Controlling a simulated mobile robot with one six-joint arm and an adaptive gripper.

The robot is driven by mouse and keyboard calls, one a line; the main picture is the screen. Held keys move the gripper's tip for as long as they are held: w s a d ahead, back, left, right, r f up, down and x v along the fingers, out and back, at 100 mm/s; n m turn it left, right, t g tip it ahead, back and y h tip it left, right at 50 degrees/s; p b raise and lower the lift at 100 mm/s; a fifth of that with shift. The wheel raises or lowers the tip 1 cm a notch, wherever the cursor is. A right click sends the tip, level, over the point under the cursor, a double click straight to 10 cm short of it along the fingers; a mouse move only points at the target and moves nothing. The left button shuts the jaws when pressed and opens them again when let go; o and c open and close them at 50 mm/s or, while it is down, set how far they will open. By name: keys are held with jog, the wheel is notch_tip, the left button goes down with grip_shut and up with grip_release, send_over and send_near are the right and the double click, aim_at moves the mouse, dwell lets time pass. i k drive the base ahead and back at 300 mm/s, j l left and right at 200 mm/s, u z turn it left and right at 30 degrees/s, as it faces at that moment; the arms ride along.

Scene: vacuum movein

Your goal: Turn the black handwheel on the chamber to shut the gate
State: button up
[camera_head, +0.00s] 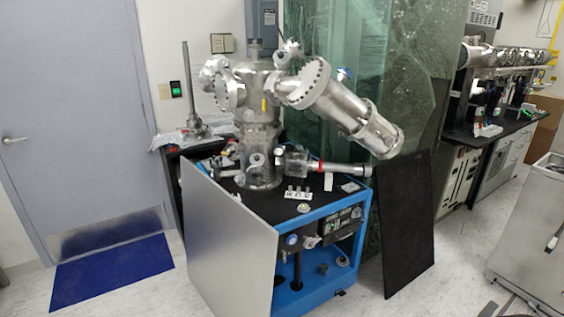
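The steel vacuum chamber (258,112) stands upright on a black-topped cart (245,245) with a blue frame, left of the middle of the view. A wide flanged steel arm (340,105) slopes down to the right from its upper part. A small block-shaped fitting (296,161) with a red ring and a horizontal tube (345,169) sits low on the chamber's right side. I cannot make out a black handwheel for certain at this size. My gripper cannot be made out in this view.
A grey panel (230,245) leans against the cart's front left, and a black panel (408,225) stands at its right. A blue mat (110,270) lies by the door (75,130). A metal cabinet (535,240) stands at the right.

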aim_at(278, 152)
jog(key=i+j+z, duration=0.15)
jog(key=i+j, duration=0.15)
jog(key=i+j+z, duration=0.3)
jog(key=i+j, duration=0.2)
jog(key=j, duration=0.15)
jog(key=i+j+z, duration=0.15)
jog(key=j, duration=0.25)
jog(key=i+j+z, duration=0.15)
jog(key=i+j, duration=0.15)
jog(key=i+j+z, duration=0.15)
jog(key=j, duration=0.4)
